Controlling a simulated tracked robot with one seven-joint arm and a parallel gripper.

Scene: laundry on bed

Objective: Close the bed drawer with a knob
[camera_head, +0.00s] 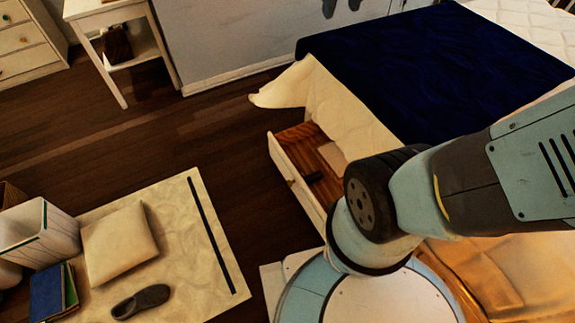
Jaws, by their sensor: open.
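The bed drawer (312,205) stands pulled out from the side of the bed, left of my arm. Its front is white with a small knob (290,182), and its inside is orange-brown wood. My arm hides the drawer's near right part. The bed (348,108) has a white cover with a dark blue blanket (430,62) on top. My arm reaches from the bottom middle toward the right edge; my gripper is out of the picture.
A pale rug (190,240) holds a cushion (119,243), a grey slipper (141,301), books (52,293) and a white bin (42,235). A white side table (105,12) and dresser (28,38) stand at the back left. Dark wooden floor (225,150) is clear left of the drawer.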

